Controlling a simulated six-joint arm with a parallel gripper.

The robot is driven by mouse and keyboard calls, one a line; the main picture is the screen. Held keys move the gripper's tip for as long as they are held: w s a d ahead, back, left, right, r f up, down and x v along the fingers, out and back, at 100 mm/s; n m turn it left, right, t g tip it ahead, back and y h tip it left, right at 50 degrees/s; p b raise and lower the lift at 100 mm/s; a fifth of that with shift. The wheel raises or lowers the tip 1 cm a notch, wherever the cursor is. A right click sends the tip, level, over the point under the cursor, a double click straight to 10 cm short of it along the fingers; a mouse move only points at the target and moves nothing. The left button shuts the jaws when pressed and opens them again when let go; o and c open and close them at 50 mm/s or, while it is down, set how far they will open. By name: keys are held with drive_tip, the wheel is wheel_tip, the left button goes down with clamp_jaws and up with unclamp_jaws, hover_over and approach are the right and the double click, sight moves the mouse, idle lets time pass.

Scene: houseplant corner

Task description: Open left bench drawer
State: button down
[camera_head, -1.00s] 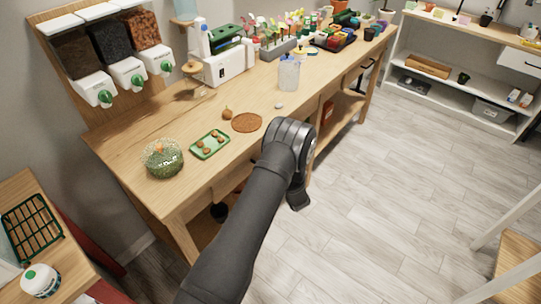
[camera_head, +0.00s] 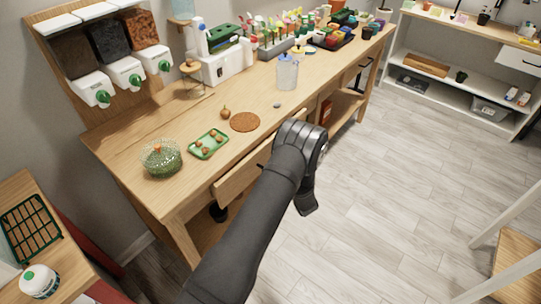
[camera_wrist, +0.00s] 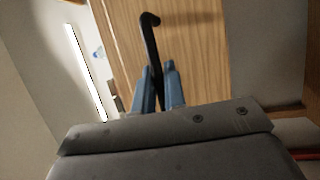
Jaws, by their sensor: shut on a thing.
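The left bench drawer (camera_head: 234,184) stands partly out from the front of the wooden bench (camera_head: 120,135) in the head view. Its wooden front fills the middle of the wrist view (camera_wrist: 195,60), with a black bar handle (camera_wrist: 150,40) on it. My gripper (camera_wrist: 158,72) has its blue fingers shut on the lower part of the handle. In the head view my arm hides the gripper and part of the drawer front.
On the bench top are a green tray (camera_head: 208,144) with small round items, a glass terrarium (camera_head: 161,158), a round brown mat (camera_head: 245,122) and a clear jar (camera_head: 287,73). The floor (camera_head: 400,180) right of the bench is clear.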

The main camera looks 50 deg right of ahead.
drive_tip(key=s, duration=2.2)
drive_tip(key=shift+s, duration=0.35)
drive_tip(key=c, duration=1.5)
unclamp_jaws()
drive_tip(key=v, duration=1.7)
drive_tip(key=shift+s, duration=0.2)
drive_tip(key=shift+a, duration=0.1)
drive_tip(key=x, duration=1.7)
drive_tip(key=shift+w, duration=0.25)
